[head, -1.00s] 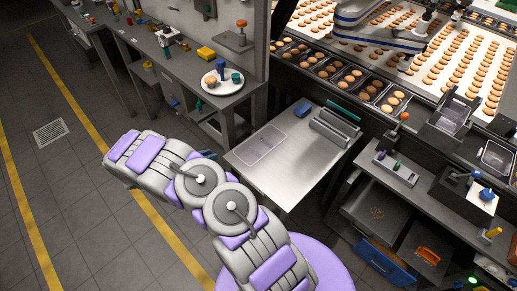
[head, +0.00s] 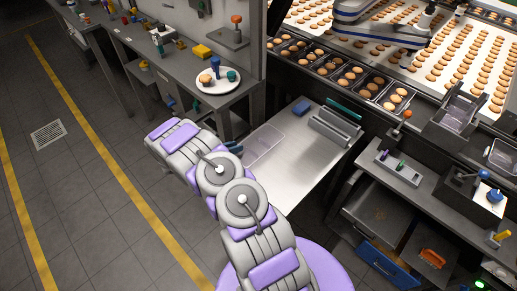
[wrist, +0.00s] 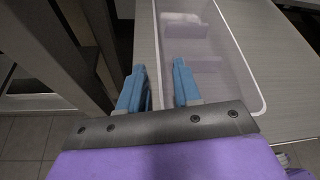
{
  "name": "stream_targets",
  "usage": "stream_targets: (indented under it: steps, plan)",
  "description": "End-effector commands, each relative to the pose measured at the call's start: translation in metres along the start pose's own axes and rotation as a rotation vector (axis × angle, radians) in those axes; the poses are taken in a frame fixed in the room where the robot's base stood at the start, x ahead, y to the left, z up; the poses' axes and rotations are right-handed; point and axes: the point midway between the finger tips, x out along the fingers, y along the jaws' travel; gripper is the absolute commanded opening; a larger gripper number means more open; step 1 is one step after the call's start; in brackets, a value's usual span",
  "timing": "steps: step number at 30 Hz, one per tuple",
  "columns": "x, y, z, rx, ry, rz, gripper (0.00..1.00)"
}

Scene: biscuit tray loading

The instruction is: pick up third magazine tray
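A clear, shallow tray (head: 262,150) lies on the left part of the steel table; part of it is behind my arm in the head view. In the wrist view the clear tray (wrist: 230,55) is close, with a pale rim and cross ribs inside. My gripper (wrist: 160,88) has two blue fingers standing apart with nothing seen clamped between them. The tray's left rim runs between the fingers in that view; I cannot tell whether they touch it. In the head view my gripper (head: 236,149) is at the tray's left edge, mostly hidden by my arm.
A side bench with a white plate (head: 217,82) stands behind left. A biscuit conveyor (head: 420,60) runs behind. Floor at left is clear.

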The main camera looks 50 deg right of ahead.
Motion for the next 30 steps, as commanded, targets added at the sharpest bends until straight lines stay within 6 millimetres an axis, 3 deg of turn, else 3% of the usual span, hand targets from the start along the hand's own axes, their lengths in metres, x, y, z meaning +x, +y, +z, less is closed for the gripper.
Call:
stream_targets:
  steps: [3,13,23,30]
  plan:
    - [0.012,-0.001,-0.001,0.000,-0.003,-0.002,0.33]
    - [0.018,-0.001,0.000,-0.001,-0.003,0.000,0.32]
    - [0.019,-0.001,0.000,-0.001,-0.001,0.000,0.00]
    - [0.017,-0.001,0.000,-0.001,-0.004,0.000,0.00]
